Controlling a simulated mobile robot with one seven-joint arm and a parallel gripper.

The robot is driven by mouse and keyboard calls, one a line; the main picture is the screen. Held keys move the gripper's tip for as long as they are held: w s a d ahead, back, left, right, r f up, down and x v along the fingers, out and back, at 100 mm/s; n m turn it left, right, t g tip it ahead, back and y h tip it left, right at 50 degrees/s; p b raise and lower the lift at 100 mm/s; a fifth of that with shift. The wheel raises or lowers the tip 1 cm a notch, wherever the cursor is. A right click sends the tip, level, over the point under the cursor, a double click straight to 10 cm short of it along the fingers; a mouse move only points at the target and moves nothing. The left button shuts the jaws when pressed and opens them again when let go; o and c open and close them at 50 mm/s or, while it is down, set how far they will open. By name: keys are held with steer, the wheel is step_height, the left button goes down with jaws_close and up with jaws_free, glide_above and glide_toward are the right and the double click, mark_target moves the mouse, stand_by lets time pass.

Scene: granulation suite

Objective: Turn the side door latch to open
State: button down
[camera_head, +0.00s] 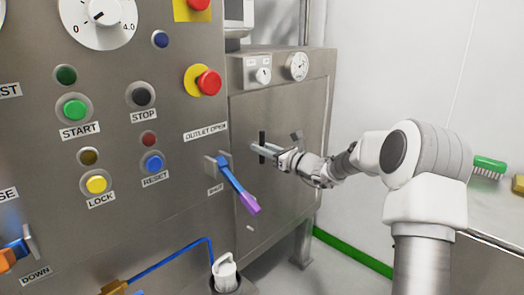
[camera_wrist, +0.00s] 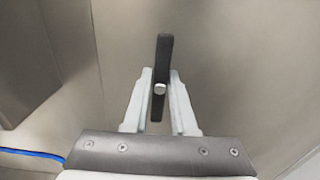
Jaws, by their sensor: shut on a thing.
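The side door (camera_head: 285,195) is a grey metal panel on the side of the machine, and it looks closed. Its latch (camera_head: 262,137) is a dark, narrow bar that stands about upright on the door. In the wrist view the latch (camera_wrist: 163,60) is also upright, with a round light pivot near its middle. My gripper (camera_head: 265,151) reaches in from the right at the latch. In the wrist view my gripper (camera_wrist: 160,85) has one finger on each side of the latch bar, shut on it around the pivot. The fingers hide part of the latch in the head view.
A blue lever with a purple end (camera_head: 240,187) sticks out left of the door. A gauge (camera_head: 297,66) and small knob (camera_head: 263,75) sit above it. The front panel (camera_head: 120,200) carries several buttons. A green brush (camera_head: 490,166) lies on a bench at right.

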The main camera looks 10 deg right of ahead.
stand_by(0.3)
steer(key=c, duration=0.7)
jaws_free()
steer(key=p+v, duration=0.4)
steer(key=v, duration=1.3)
steer(key=shift+s+d, duration=0.15)
steer(key=shift+s, duration=0.05)
